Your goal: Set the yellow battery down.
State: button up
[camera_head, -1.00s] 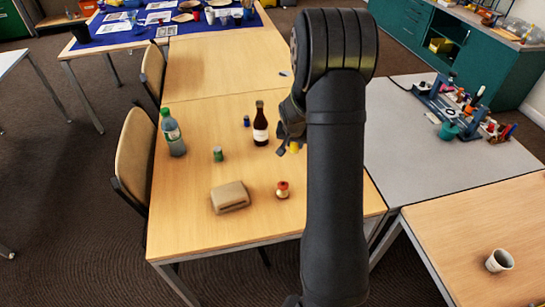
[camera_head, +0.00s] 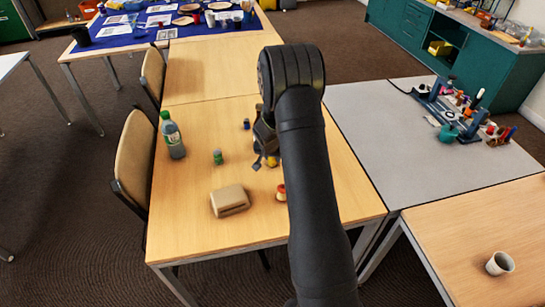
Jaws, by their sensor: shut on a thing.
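The yellow battery (camera_head: 273,162) is a small yellow patch at the fingers of my gripper (camera_head: 263,162), over the wooden table (camera_head: 215,125). My gripper is shut on it, and the fingers and arm hide part of it. I cannot tell whether the battery touches the table or hangs just above it.
Left of my gripper are a green-capped bottle (camera_head: 173,137), a green can (camera_head: 218,157) and a small blue item (camera_head: 247,124). A tan box (camera_head: 230,200) and a red-topped jar (camera_head: 281,193) are nearer the front. The table's front left is clear.

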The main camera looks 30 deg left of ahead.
jog(key=shift+f, duration=0.1)
jog(key=o, duration=1)
jog(key=shift+o, duration=0.2)
jog(key=v, duration=1.2)
jog(key=shift+w, duration=0.1)
